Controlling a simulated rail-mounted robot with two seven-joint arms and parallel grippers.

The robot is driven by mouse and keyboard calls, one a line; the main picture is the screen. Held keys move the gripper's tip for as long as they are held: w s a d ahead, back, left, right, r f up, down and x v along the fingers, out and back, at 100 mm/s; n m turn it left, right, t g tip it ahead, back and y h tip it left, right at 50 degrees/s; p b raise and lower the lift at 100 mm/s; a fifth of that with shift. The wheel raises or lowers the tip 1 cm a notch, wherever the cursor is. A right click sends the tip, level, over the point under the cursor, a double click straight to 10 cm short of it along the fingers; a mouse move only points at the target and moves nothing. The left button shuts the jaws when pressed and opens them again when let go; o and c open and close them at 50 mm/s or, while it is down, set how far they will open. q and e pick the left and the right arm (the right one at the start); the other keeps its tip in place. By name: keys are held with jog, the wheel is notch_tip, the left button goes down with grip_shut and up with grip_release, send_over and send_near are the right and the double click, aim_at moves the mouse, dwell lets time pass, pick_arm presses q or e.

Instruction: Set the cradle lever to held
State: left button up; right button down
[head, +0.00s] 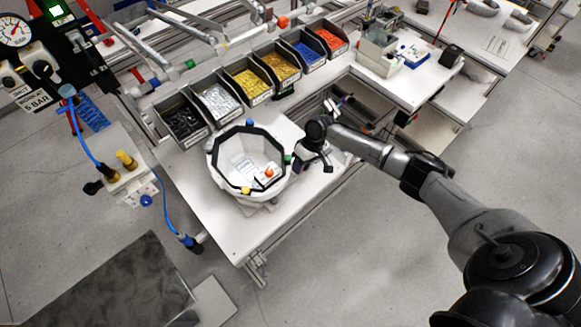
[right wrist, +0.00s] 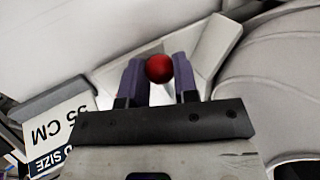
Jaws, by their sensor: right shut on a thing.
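The cradle (head: 262,205) stands on the white bench in the head view, under a white eight-sided helmet shell (head: 222,178) with a dark rim. My right gripper (head: 305,160) is at the right side of the shell, low over the bench. In the right wrist view, the right gripper (right wrist: 158,75) has its two purple fingers on either side of a red ball knob (right wrist: 158,68) and is shut on it. The knob looks like the end of the cradle lever; the lever's arm and its setting are hidden. My left gripper is not in view.
A row of bins with small parts, such as the yellow bin (head: 248,88), lines the bench behind the shell. A sign reading "55 CM" (right wrist: 62,125) is at the left in the right wrist view. The bench's front corner (head: 235,240) is bare.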

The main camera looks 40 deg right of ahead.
jog(key=c, duration=0.9)
grip_release()
jog(key=shift+o, duration=0.2)
jog(key=b+v, duration=0.1)
jog(key=v, duration=1.3)
jog(key=shift+f, duration=0.1)
